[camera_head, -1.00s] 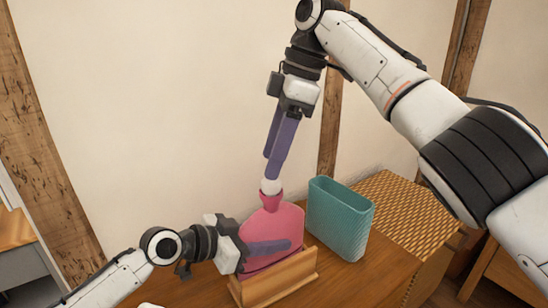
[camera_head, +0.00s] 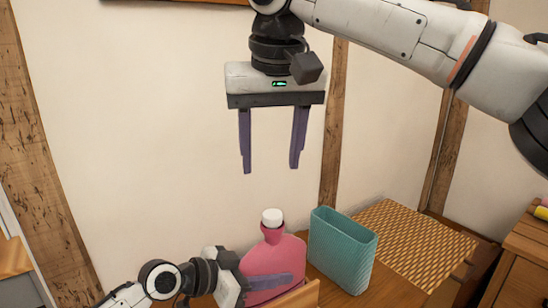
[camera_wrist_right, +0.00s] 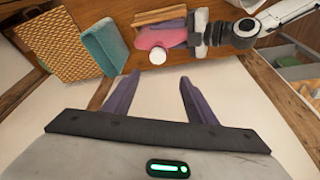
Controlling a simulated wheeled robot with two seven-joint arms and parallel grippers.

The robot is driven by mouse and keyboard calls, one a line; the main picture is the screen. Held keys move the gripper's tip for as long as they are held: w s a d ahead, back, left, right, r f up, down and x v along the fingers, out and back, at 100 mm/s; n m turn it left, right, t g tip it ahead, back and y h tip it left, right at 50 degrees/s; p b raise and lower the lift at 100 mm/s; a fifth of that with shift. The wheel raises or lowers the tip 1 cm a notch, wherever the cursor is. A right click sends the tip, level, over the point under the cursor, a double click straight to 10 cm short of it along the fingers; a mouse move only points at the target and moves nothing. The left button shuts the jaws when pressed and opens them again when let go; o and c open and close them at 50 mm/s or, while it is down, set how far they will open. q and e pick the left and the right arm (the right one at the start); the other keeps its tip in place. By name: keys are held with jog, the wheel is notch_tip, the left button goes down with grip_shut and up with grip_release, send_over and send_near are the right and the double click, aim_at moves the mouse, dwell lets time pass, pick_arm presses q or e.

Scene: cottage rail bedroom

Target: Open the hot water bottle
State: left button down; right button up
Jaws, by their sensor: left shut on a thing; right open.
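The pink hot water bottle (camera_head: 272,255) stands upright on the wooden table, its white cap (camera_head: 272,217) on its neck. In the right wrist view the bottle (camera_wrist_right: 160,37) and its cap (camera_wrist_right: 157,55) show beyond the fingers. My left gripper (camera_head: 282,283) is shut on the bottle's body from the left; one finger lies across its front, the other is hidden. My right gripper (camera_head: 272,168) is open and empty, its fingers pointing down well above the cap. The wrist view also shows its spread fingers (camera_wrist_right: 153,92).
A wooden holder (camera_head: 296,298) stands in front of the bottle's base. A teal open-topped container (camera_head: 340,252) stands close on the right. A woven surface (camera_head: 415,243) lies farther right. The wall is behind, and the air above the cap is clear.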

aim_at(272, 214)
jog(key=shift+m, duration=0.7)
jog(key=x, duration=1.2)
jog(key=shift+s+d+f, duration=0.3)
jog(key=shift+s+d, duration=0.05)
jog(key=shift+d, duration=0.05)
jog(key=c, duration=1.2)
jog(key=shift+c, duration=0.4)
